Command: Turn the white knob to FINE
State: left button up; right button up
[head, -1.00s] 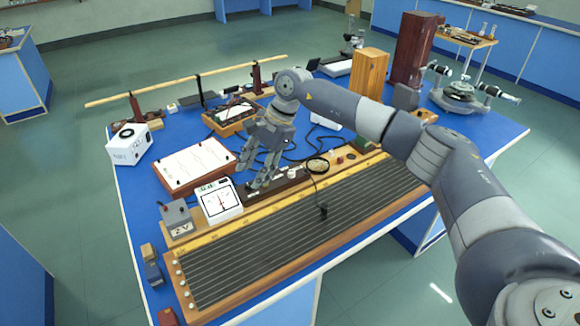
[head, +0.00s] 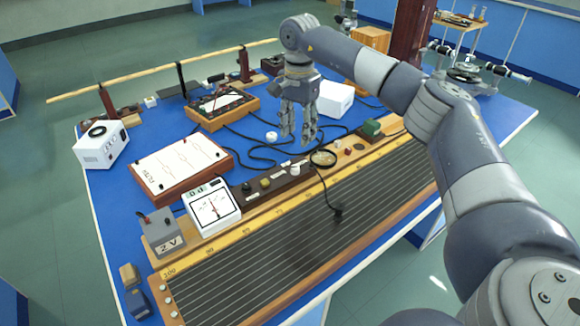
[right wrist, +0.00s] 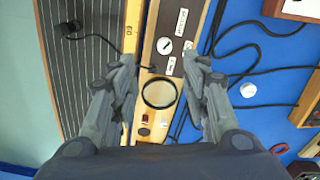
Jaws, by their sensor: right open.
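The white knob (head: 295,169) sits on a dark brown strip (head: 246,194) along the back of the long wire board. In the right wrist view the knob (right wrist: 164,46) is round with a dark mark, between two small white labels; the label nearer the magnifier (right wrist: 171,66) seems to read FINE. The other label (right wrist: 181,21) is too small to read surely. I cannot tell where the mark points. My left gripper is not in view.
A round magnifier (head: 323,158) lies right beside the knob. A white meter (head: 213,210) and grey 2 V box (head: 164,235) stand left on the board. Black cables (head: 250,154) cross the blue table behind. A small white round piece (head: 272,136) lies there.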

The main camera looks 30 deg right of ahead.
aim_at(295, 167)
pick_arm(q)
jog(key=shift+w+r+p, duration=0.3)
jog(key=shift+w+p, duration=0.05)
jog(key=shift+p, duration=0.35)
pick_arm(e)
jog(key=f, duration=1.2)
jog(key=shift+w, duration=0.4)
jog(key=shift+f, duration=0.1)
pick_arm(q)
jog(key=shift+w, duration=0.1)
pick_arm(e)
grip_shut()
